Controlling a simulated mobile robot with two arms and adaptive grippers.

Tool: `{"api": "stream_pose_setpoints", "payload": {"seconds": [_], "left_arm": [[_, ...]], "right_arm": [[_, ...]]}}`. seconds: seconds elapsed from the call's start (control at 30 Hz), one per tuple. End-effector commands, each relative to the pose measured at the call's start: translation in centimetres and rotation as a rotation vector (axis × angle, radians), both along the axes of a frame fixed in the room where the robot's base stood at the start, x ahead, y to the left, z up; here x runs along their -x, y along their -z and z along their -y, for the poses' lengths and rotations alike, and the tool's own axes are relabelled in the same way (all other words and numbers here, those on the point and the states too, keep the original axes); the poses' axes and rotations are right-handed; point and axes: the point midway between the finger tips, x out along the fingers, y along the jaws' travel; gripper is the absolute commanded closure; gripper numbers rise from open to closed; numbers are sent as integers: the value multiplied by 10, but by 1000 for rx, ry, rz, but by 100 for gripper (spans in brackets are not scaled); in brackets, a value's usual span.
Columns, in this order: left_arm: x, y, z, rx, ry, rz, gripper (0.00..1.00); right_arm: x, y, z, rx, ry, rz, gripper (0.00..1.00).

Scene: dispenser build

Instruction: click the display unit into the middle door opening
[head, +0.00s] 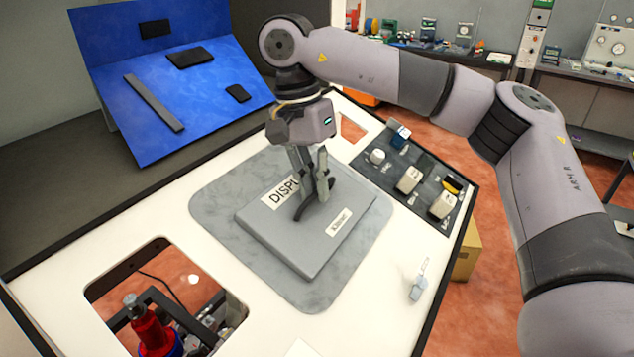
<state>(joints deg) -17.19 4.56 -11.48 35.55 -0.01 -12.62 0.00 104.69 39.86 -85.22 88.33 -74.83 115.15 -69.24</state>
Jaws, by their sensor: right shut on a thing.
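The display unit (270,232), a flat grey slab with a white label reading "DISPL..." and a smaller label, lies on a grey mat (215,195) on the white table. My right gripper (315,205) points down over the middle of it, with its dark fingertips closed at its top face. The fingers hide the exact grip and part of the large label. The blue door (195,100) leans at the back left, with several dark shapes that look like openings. The middle opening (190,58) looks empty. My left gripper is out of view.
A dark tray (390,190) with several small modules is at the table's right. A small pale part (418,285) lies near the right edge. A cut-out (105,287) at front left shows a red bottle (148,325) below. White table between mat and cut-out is clear.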

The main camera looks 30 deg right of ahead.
Motion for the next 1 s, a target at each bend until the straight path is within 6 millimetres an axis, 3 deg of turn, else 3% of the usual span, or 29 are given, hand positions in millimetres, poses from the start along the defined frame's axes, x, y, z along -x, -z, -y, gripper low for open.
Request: {"api": "stream_pose_setpoints", "payload": {"seconds": [0.2,0.23,0.57,0.8,1.0], "left_arm": [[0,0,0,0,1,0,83],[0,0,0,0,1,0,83],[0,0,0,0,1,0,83],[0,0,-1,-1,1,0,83],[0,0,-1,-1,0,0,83]], "right_arm": [[-1,-2,0,-3,1,6,100],[-1,-2,0,-3,1,6,91],[-1,-1,0,-2,1,4,69],[0,1,0,0,1,0,68],[0,0,0,0,1,1,54]]}}
